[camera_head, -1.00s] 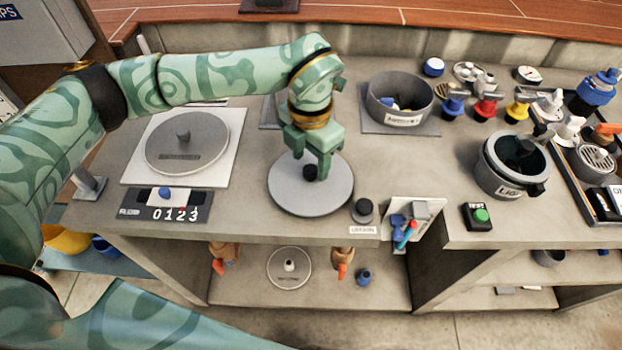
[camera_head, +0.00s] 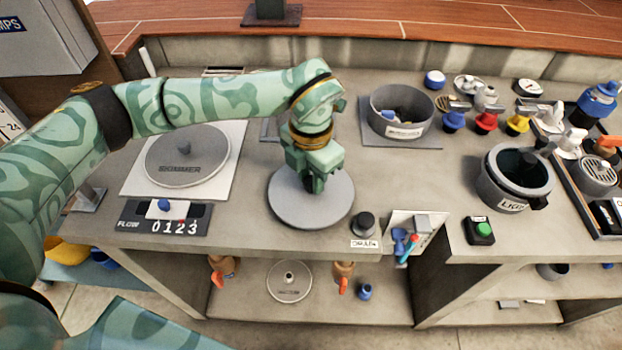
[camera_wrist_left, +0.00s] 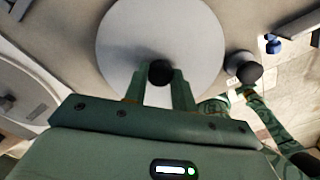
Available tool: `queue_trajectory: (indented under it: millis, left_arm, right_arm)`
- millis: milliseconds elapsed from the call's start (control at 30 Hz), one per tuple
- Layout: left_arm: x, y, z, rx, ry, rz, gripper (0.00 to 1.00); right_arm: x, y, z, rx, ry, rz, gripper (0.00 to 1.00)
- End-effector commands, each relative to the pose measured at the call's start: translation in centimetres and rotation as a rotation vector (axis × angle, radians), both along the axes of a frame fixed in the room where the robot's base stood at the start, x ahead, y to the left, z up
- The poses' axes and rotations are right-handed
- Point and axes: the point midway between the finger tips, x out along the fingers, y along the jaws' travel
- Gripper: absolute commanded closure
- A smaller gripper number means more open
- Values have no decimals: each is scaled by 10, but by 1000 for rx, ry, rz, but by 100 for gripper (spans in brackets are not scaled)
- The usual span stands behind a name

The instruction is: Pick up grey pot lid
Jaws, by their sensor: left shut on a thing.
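The grey pot lid (camera_head: 291,208) is a round, flat disc on the counter in the middle of the head view. It also fills the upper middle of the left wrist view (camera_wrist_left: 195,35), where its black knob (camera_wrist_left: 160,72) shows at the fingertips. My left gripper (camera_head: 312,190) points down over the lid's centre. Its fingers (camera_wrist_left: 162,88) are shut on the knob from both sides. In the head view the gripper hides most of the knob. I cannot tell any gap between lid and counter.
A grey disc marked "skimmer" (camera_head: 188,165) lies on a white plate to the left. A small black knob (camera_head: 364,224) sits close to the lid's right. A grey pot (camera_head: 400,112) stands behind right, and a dark pot (camera_head: 490,190) farther right.

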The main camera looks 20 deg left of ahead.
Motion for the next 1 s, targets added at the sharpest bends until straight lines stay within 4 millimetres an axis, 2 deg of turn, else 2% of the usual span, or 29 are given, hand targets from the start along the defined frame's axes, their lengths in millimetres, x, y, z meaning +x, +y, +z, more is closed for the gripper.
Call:
queue_trajectory:
  millis: [167, 433, 500, 700, 1000]
  left_arm:
    - [1, 0, 31, -1, -8, 1, 100]
    - [-38, -38, 94, 0, -9, -7, 100]
    - [-55, -53, 99, -1, -4, -9, 100]
    - [-86, -83, 117, -1, -3, -5, 100]
    - [-101, -97, 125, 0, -1, 1, 100]
  right_arm:
    - [3, -1, 10, -1, -7, 0, 52]
    - [7, -2, 26, -2, -19, 0, 52]
    - [8, -2, 27, -2, -19, 0, 52]
    - [8, -2, 30, -2, -21, 0, 52]
    - [9, -1, 30, -1, -22, 0, 52]
